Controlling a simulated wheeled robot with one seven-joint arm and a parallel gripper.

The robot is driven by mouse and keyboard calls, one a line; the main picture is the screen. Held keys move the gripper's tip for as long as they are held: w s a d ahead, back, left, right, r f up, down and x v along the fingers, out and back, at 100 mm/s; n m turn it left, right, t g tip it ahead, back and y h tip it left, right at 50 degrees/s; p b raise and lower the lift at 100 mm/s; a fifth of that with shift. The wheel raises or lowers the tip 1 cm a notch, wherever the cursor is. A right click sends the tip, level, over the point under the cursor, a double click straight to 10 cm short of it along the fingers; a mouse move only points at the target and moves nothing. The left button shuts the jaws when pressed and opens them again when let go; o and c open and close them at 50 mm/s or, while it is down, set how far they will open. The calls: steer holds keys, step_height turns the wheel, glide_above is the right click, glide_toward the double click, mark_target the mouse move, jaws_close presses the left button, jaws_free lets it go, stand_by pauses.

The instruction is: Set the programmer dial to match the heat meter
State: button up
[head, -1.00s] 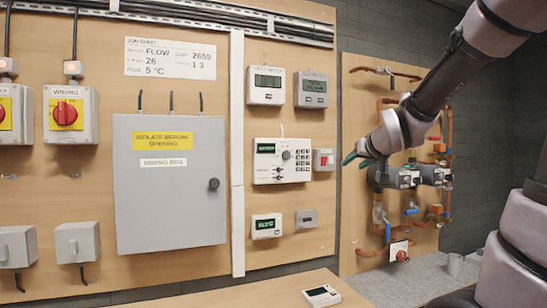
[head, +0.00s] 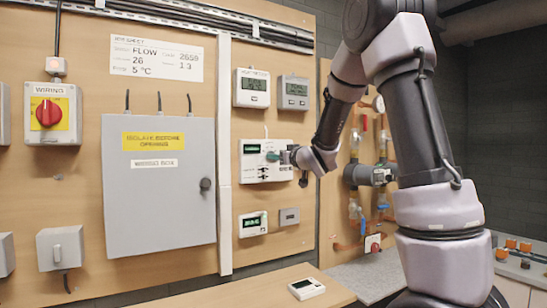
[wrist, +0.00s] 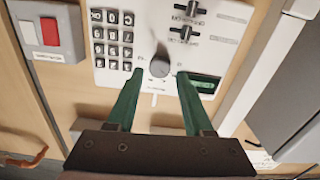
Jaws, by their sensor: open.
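The programmer (head: 262,175) is a white wall panel with a green display; the wrist view shows its keypad, two sliders and a round grey dial (wrist: 160,66). My gripper (wrist: 160,78) is open, its green fingers pointing at the panel, one tip on each side of the dial. I cannot tell whether they touch it. In the head view my gripper (head: 273,156) covers the dial. A white meter (head: 251,88) above the programmer appears to be the heat meter; its label and display are too blurred to read surely.
A grey meter (head: 293,93) hangs beside the white one. A red-and-white switch box (wrist: 42,32) sits beside the programmer. Below are a small display unit (head: 252,224) and a grey box (head: 289,217). A grey wiring box (head: 158,190) stands left.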

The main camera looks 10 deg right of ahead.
steer(key=shift+x, duration=1.5)
jaws_close()
steer(key=shift+d+n, duration=0.1)
steer(key=shift+n, duration=3.8)
